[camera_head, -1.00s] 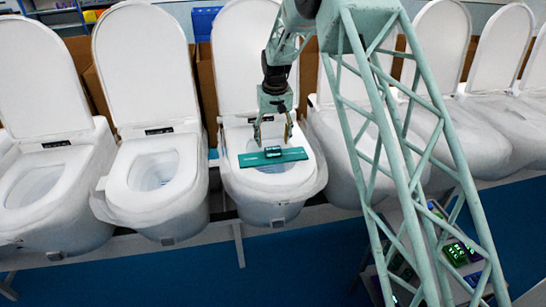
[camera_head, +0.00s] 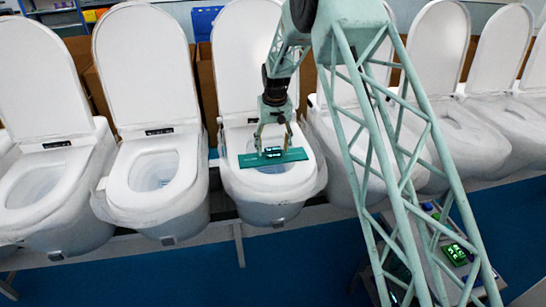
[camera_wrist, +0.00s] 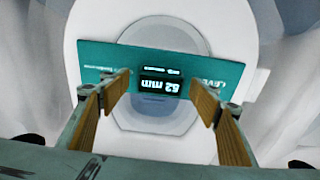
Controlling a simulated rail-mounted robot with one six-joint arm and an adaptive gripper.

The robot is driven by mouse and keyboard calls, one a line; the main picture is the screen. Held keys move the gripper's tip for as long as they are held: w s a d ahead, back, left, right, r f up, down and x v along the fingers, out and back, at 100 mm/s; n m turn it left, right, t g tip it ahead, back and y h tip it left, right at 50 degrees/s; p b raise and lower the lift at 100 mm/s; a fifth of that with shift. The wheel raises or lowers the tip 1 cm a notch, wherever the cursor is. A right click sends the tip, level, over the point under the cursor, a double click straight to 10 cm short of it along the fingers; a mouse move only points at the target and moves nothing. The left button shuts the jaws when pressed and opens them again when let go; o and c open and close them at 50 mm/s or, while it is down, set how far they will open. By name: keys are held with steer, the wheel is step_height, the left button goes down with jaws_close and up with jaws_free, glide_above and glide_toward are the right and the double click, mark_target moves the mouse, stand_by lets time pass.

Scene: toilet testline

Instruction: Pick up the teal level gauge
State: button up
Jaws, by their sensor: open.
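The teal level gauge (camera_head: 292,156) is a flat bar with a dark display block at its middle. It lies across the open bowl of the middle toilet (camera_head: 262,198). In the wrist view the gauge (camera_wrist: 210,72) spans the bowl opening, and its lit display (camera_wrist: 160,82) reads 52 mm upside down. My gripper (camera_head: 273,150) is open and points down over the gauge's middle. In the wrist view the fingers of my gripper (camera_wrist: 160,92) stand apart, one on each side of the display, with tan pads. I cannot tell whether they touch the gauge.
More white toilets with raised lids stand in a row on both sides, including one at left (camera_head: 155,185). Raised lids rise behind the bowls. A cart (camera_head: 455,250) with small green-lit devices stands low at right. The blue floor (camera_head: 290,270) in front is clear.

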steer(key=shift+w+f, duration=0.1)
steer(key=shift+f, duration=0.75)
steer(key=c, duration=1.2)
steer(key=shift+r, duration=0.2)
steer(key=shift+r, duration=1.65)
steer(key=s+a, duration=0.1)
steer(key=s, duration=0.4)
steer(key=s+a+r+b, duration=0.1)
steer(key=s+a, duration=0.1)
steer(key=s, duration=0.3)
steer(key=s+a+b, duration=0.1)
steer(key=s, duration=0.4)
steer(key=shift+s+a+r, duration=0.15)
steer(key=shift+s+r, duration=0.05)
steer(key=shift+r, duration=0.05)
